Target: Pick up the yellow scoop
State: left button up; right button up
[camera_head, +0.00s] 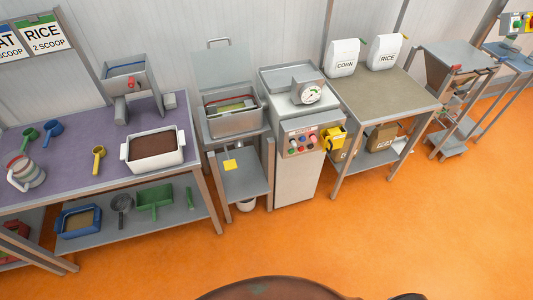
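The yellow scoop (98,158) lies on the purple top of the left table (75,136), with its round cup toward the back and its handle toward the front. It is left of the white tray (154,163) of dark brown material and apart from it. Neither of my grippers shows in the head view, so their state and distance from the scoop cannot be seen.
A blue scoop (53,128) and a green scoop (29,138) lie further left, behind a striped jug (27,173). A metal hopper (130,77) stands behind. A lower shelf holds pans and scoops. The orange floor (300,235) in front is clear.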

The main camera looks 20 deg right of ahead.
aim_at(98, 161)
jog(key=u, duration=0.7)
jog(key=i, duration=1.75)
jog(key=z, duration=0.55)
